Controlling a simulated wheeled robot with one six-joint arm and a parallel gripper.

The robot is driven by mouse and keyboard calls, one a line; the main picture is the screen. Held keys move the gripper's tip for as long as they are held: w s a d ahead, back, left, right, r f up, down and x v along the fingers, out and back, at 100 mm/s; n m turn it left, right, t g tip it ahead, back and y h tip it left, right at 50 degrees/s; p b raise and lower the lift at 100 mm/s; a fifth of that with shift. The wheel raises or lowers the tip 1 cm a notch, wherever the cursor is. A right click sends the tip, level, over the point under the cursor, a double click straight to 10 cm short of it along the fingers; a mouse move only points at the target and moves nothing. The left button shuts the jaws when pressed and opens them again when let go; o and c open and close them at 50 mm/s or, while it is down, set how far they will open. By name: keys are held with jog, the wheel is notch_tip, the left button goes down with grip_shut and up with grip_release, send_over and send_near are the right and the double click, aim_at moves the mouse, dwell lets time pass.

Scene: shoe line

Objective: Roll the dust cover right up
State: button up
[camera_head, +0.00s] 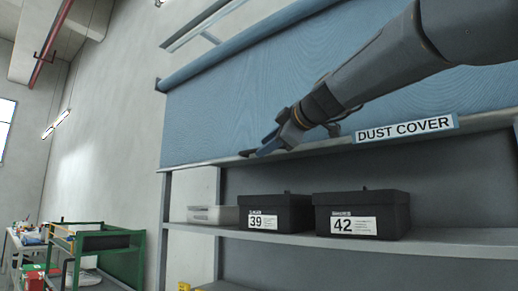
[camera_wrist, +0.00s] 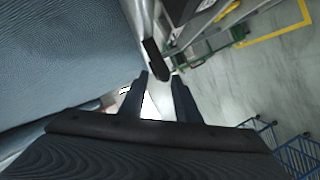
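The blue dust cover (camera_head: 225,115) hangs from a roller (camera_head: 240,45) over the upper part of the shelf rack. Its lower edge ends in a pale bar (camera_head: 205,163) above the shelf with the boxes. A small dark tab (camera_head: 247,153) sticks out at this bar. My gripper (camera_head: 268,144) is just right of the tab, close to the bar. In the wrist view its two fingers (camera_wrist: 160,80) are apart with an empty gap, and the dark tab (camera_wrist: 155,60) lies just beyond the fingertips. Whether they touch it I cannot tell. The cover (camera_wrist: 60,60) fills the left there.
Black boxes marked 39 (camera_head: 275,212) and 42 (camera_head: 362,214) and a pale box (camera_head: 212,215) stand on the shelf (camera_head: 430,241) below. A "DUST COVER" sign (camera_head: 405,128) is right of my gripper. A green cart (camera_head: 105,245) stands at the left. Blue wire baskets (camera_wrist: 295,150) show at lower right.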

jog(key=p+x, duration=0.1)
jog(key=x, duration=0.4)
jog(key=shift+s+a+p, duration=0.1)
jog(key=shift+s+p, duration=0.05)
jog(key=shift+p, duration=0.2)
grip_shut()
